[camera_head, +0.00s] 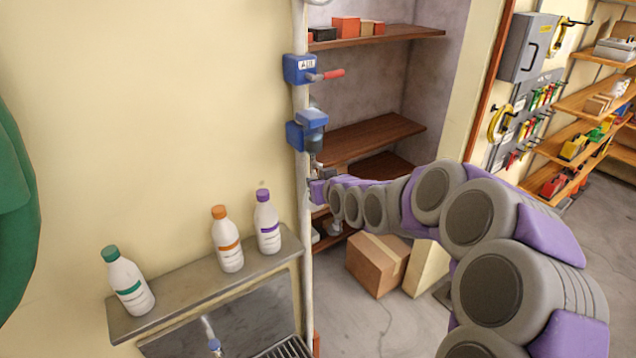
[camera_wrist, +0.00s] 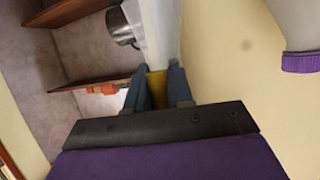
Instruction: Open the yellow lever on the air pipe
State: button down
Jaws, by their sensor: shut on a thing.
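The white vertical air pipe (camera_head: 301,110) runs down the wall corner in the head view. My gripper (camera_head: 318,188) is at the pipe, below the blue fittings. In the wrist view, the two blue-grey fingers of my gripper (camera_wrist: 157,80) are closed on the yellow lever (camera_wrist: 156,90), whose short yellow end shows between them. The pale pipe (camera_wrist: 162,32) lies just beyond the fingertips. The lever is hidden behind my gripper in the head view, and most of it is covered in the wrist view, so its angle cannot be told.
A blue labelled box (camera_head: 299,69) with a red handle (camera_head: 333,74) and a blue fitting (camera_head: 307,130) sit on the pipe above. A metal shelf (camera_head: 190,288) with three bottles stands left. Wooden shelves (camera_head: 370,140) and a cardboard box (camera_head: 376,265) are behind my arm.

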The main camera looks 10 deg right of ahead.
jog(key=shift+w+d+r, duration=0.1)
jog(key=shift+r, duration=0.3)
jog(key=c, duration=1.3)
grip_release()
jog(key=shift+c, duration=0.2)
jog(key=shift+o, duration=1.2)
jog(key=shift+f, duration=0.3)
jog(key=b+v, duration=0.2)
jog(key=v, duration=1.5)
jog(key=shift+s+b, duration=0.25)
jog(key=shift+b, duration=0.15)
jog(key=shift+f, duration=0.15)
